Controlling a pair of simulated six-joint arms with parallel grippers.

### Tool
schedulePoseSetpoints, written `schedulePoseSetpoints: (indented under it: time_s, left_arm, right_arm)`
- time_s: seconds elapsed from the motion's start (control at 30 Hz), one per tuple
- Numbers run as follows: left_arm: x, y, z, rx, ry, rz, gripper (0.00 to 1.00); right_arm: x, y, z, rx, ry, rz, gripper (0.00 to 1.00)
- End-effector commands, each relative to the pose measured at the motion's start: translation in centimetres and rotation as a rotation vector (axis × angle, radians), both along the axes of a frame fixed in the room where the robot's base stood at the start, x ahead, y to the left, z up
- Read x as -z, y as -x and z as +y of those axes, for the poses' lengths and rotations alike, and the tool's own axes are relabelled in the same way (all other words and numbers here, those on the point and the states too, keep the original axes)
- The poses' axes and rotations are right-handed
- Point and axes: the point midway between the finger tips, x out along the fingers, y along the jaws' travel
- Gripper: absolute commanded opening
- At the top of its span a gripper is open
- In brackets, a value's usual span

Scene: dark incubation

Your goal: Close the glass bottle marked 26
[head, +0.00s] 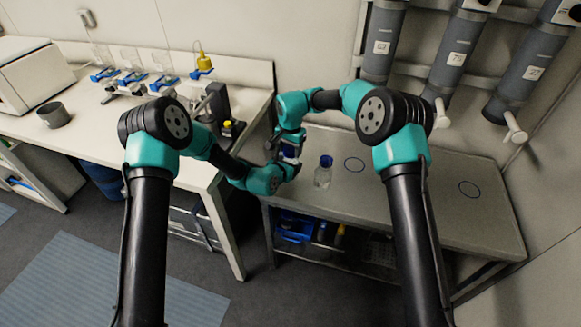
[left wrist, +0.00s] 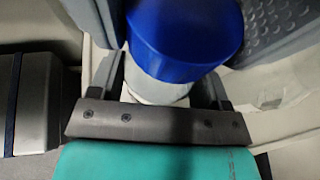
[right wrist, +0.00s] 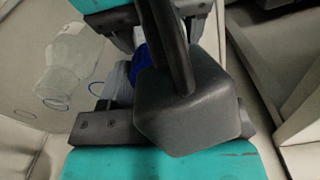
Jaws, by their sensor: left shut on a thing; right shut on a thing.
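My left gripper (head: 284,167) and right gripper (head: 291,141) meet above the left end of the grey bench. In the left wrist view, my left gripper (left wrist: 165,90) is shut around the pale neck of a glass bottle (left wrist: 155,92). A blue cap (left wrist: 185,38) is right over that neck; whether it is fully seated cannot be told. My right gripper is shut on this blue cap, a little of which shows in the right wrist view (right wrist: 139,68). The held bottle's body is mostly hidden, and no number 26 is legible.
Another clear bottle (head: 323,176) with a blue cap stands on the grey bench (head: 410,205), close right of my grippers. Dark circles mark the bench further right. Grey cylinders (head: 452,52) hang on the wall behind. A white bench (head: 110,130) with equipment is at left.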

Motion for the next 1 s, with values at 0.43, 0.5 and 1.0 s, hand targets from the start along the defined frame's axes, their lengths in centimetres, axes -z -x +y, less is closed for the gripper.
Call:
schedulePoseSetpoints:
  time_s: [0.43, 0.5, 1.0]
  left_arm:
    - [-0.04, -0.02, 0.01, 0.000, 0.000, -0.001, 0.04]
    - [-0.04, -0.02, 0.01, 0.000, 0.000, -0.001, 0.04]
    - [-0.04, -0.02, 0.00, 0.000, 0.000, -0.001, 0.04]
  right_arm:
    - [0.03, -0.01, 0.00, 0.568, 0.000, 0.000, 0.28]
    - [0.03, -0.02, -0.01, 0.613, 0.000, 0.000, 0.28]
    - [0.03, -0.01, 0.00, 0.636, 0.000, 0.000, 0.71]
